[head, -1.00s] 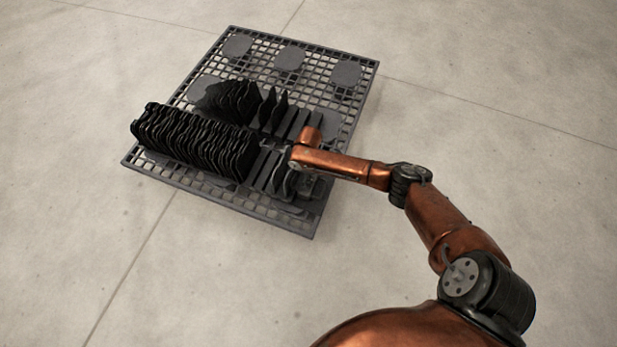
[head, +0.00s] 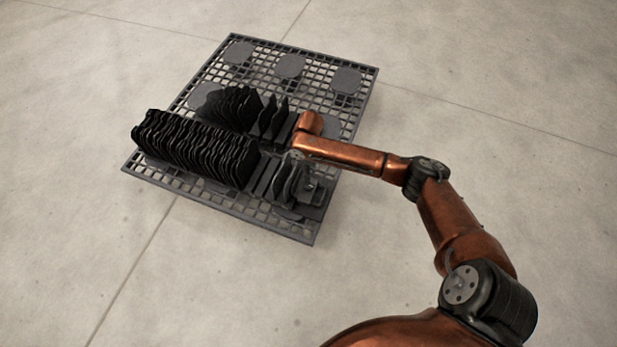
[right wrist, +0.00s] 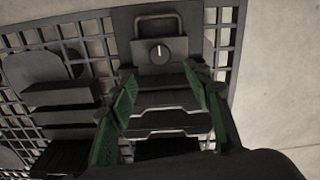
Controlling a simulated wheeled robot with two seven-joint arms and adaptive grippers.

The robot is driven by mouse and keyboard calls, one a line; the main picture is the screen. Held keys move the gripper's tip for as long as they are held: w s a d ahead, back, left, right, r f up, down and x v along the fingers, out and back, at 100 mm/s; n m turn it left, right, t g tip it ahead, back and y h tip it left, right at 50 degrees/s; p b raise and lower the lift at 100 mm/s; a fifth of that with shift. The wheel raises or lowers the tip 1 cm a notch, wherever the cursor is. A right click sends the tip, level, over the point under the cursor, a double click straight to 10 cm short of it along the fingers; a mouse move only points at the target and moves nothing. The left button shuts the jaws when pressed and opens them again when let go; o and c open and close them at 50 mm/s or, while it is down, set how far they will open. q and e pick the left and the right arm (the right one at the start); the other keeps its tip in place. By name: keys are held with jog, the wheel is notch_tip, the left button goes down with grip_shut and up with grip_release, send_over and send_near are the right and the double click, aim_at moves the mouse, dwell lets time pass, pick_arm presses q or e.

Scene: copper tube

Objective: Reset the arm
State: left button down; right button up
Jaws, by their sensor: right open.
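My right arm (head: 345,153), copper with black joints, reaches in from the lower right over the grid pallet (head: 312,238). In the head view my right gripper (head: 287,188) points down beside the row of dark plates and is partly hidden. The right wrist view shows the gripper (right wrist: 160,92) open, with green finger pads on either side. Dark flat plates (right wrist: 168,122) show between and below the fingers; I cannot tell whether the fingers touch them. My left gripper is not in view.
A long row of black wavy plates (head: 190,146) stands on the pallet, with a shorter stack (head: 232,106) behind it. A dark block with a knob and handle (right wrist: 160,50) lies ahead of the fingers. The pale floor around the pallet is clear.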

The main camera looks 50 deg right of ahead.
jog(key=shift+r, duration=0.75)
